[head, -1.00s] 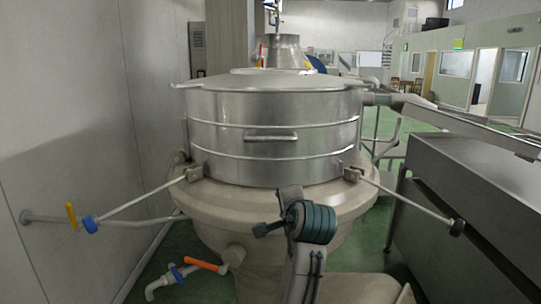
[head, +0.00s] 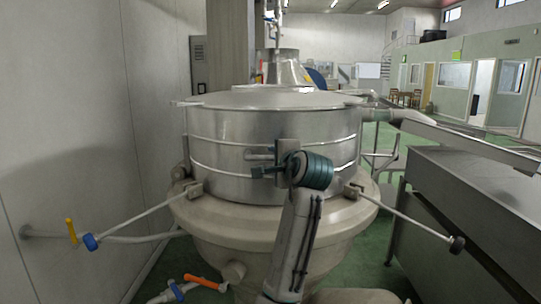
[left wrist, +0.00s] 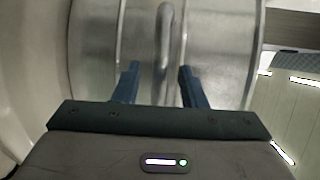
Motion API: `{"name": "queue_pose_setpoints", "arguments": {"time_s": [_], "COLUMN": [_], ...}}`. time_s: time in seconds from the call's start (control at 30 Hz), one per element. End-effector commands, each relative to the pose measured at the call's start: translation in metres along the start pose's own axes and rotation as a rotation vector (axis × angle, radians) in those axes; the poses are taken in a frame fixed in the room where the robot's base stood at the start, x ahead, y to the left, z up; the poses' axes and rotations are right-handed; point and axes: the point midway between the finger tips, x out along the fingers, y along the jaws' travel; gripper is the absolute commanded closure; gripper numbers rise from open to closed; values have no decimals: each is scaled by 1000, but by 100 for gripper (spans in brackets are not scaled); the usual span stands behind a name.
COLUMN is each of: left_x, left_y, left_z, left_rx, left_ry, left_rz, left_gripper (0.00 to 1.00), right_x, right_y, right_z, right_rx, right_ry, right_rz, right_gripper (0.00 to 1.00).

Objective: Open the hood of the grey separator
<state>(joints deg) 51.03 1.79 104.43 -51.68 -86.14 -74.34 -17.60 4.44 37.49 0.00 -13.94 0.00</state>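The grey separator's hood (head: 222,128) is a wide steel drum with a flat lid and sits down on the beige base (head: 215,226). Its bar handle (head: 258,154) on the front is partly hidden behind my left gripper (head: 284,156) in the head view. In the left wrist view the handle (left wrist: 163,50) shows between the two blue fingers of my left gripper (left wrist: 159,72). These fingers are open, with a gap on each side of the handle. My right gripper is not in view.
A wall (head: 90,130) is near on the left.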

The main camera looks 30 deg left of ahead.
Motion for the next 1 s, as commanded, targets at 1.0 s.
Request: {"name": "queue_pose_setpoints", "arguments": {"time_s": [1.0], "left_x": [30], "left_y": [-2], "left_z": [0], "left_rx": [-4], "left_ry": [2], "left_rz": [2], "left_gripper": [100], "right_x": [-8], "right_y": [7], "right_z": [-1], "right_rx": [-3], "right_ry": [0], "right_rz": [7], "right_gripper": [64]}}
